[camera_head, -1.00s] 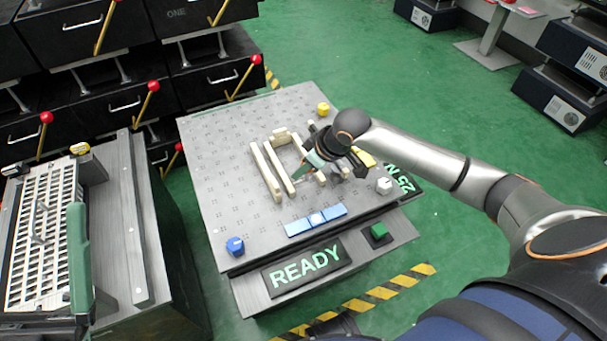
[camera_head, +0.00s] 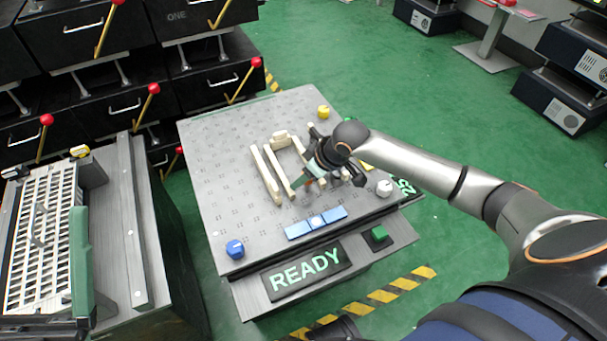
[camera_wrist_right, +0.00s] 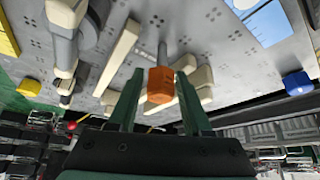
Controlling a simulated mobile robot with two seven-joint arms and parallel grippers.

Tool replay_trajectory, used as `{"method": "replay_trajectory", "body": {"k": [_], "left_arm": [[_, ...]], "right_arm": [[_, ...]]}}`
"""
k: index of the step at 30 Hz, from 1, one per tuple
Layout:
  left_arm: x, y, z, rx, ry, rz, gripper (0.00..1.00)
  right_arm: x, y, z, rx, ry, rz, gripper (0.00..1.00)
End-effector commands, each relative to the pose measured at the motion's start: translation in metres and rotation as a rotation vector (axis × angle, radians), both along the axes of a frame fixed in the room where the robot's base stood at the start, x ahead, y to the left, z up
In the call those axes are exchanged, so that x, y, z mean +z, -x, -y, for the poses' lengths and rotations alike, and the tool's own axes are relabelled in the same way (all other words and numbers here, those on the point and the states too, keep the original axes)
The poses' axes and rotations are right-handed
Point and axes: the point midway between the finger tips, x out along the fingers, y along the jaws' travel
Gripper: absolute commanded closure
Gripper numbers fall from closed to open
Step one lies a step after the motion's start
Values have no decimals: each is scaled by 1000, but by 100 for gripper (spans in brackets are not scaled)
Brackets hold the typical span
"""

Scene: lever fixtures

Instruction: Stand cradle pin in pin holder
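An orange hexagonal head on a thin grey shaft, which I take for the cradle pin (camera_wrist_right: 160,86), shows in the right wrist view. It lies among cream bars (camera_head: 266,172) on the grey table. My right gripper (camera_wrist_right: 158,95) has its two green fingers apart, one on each side of the orange head, with a small gap on both sides. In the head view the right gripper (camera_head: 312,178) is low over the cream bars and hides most of the pin. I cannot tell which part is the pin holder. My left gripper is not in view.
The grey table (camera_head: 225,140) carries a blue knob (camera_head: 235,249), a yellow knob (camera_head: 323,112), a white knob (camera_head: 384,188) and a blue bar (camera_head: 316,222). Lever drawers (camera_head: 215,80) stand behind at left. The table's left part is clear.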

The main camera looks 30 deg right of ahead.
Motion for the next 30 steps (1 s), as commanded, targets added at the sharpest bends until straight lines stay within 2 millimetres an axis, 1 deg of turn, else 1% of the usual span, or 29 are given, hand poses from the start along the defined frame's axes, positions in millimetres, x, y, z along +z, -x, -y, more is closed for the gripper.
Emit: {"method": "replay_trajectory", "body": {"k": [1, 3, 10, 14, 15, 24, 27, 30], "left_arm": [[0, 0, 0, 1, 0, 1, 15], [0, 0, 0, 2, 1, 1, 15], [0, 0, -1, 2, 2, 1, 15], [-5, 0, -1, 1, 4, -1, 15], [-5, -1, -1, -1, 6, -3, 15], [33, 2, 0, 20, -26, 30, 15], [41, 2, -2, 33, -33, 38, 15], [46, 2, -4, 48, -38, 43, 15]], "right_arm": [[0, 0, 0, 0, 0, 0, 44], [0, 0, 0, 0, 0, 0, 39], [1, 0, 0, 0, 0, 1, 39], [9, -1, 0, 0, 1, 5, 39], [16, 0, 1, 0, 1, 5, 39], [78, 30, 16, 0, 3, 2, 39], [94, 39, 21, -1, 3, 0, 39], [106, 45, 24, -1, 2, 0, 39]]}}
